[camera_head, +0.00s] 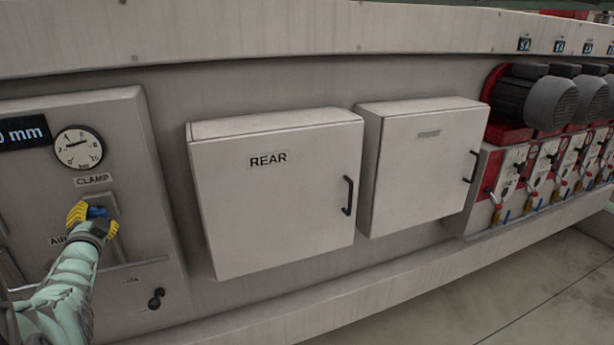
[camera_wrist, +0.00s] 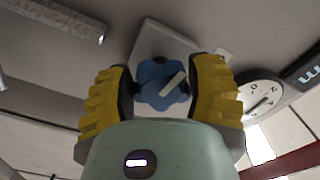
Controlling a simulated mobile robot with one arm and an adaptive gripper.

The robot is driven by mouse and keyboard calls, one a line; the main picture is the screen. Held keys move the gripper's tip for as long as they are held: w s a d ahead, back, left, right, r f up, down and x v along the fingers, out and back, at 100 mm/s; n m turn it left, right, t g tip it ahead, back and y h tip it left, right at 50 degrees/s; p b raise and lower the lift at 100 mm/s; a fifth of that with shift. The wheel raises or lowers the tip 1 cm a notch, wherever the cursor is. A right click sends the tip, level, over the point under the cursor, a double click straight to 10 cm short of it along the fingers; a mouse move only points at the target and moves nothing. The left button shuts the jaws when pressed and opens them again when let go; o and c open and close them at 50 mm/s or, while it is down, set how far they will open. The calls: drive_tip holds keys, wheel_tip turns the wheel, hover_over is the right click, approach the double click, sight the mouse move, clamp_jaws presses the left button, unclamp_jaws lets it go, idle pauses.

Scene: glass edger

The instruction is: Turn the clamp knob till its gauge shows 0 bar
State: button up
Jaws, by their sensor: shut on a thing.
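The clamp knob is a blue lobed knob (camera_wrist: 160,84) with a pale pointer bar, on a light square plate (camera_wrist: 158,45). My gripper (camera_wrist: 162,85) has its yellow ridged fingers on both sides of the knob and is shut on it. In the head view my gripper (camera_head: 93,217) covers much of the blue knob (camera_head: 97,212), below the CLAMP label (camera_head: 94,180). The round clamp gauge (camera_head: 79,147) sits above that label. Its needle points left and slightly down, well away from straight down; the exact reading is too small to tell. The gauge also shows in the wrist view (camera_wrist: 260,97).
A display reading "0 mm" (camera_head: 22,132) is left of the gauge. A small black knob (camera_head: 156,298) sits low on the panel. The REAR cabinet (camera_head: 275,205) and a second cabinet (camera_head: 425,165) stand to the right, with motors (camera_head: 535,98) beyond.

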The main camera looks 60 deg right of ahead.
drive_tip(key=n, duration=0.3)
drive_tip(key=shift+n, duration=1.2)
drive_tip(key=shift+s+d+n, duration=0.1)
drive_tip(key=shift+d+n, duration=0.1)
drive_tip(key=shift+n, duration=0.2)
drive_tip(key=shift+f+n, duration=0.1)
drive_tip(key=shift+n, duration=0.3)
drive_tip(key=shift+a+n, duration=0.1)
drive_tip(key=shift+n, duration=0.4)
drive_tip(key=o, duration=1.2)
drive_tip(key=shift+a, duration=0.1)
